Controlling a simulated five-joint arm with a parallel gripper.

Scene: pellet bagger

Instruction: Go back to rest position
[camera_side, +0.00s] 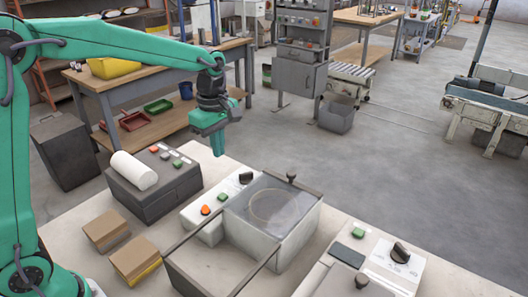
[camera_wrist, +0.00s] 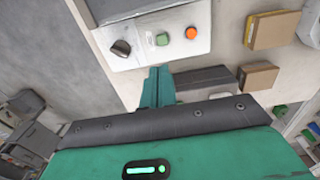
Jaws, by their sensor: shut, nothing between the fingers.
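My green gripper (camera_side: 217,143) hangs from my arm in the side view, pointing down above the back edge of the bench, beyond the dark button box. Its fingers are closed together with nothing between them. In the wrist view the closed fingers (camera_wrist: 158,86) show at the centre, in front of the white panel. The gripper looks clear of the things on the bench.
A dark box (camera_side: 153,185) with buttons and a white roll stands left of a white control panel (camera_side: 197,217). Beside that is a lidded bin (camera_side: 285,240). Cardboard boxes (camera_side: 134,260) lie near my base. A wooden workbench (camera_side: 160,62) stands behind.

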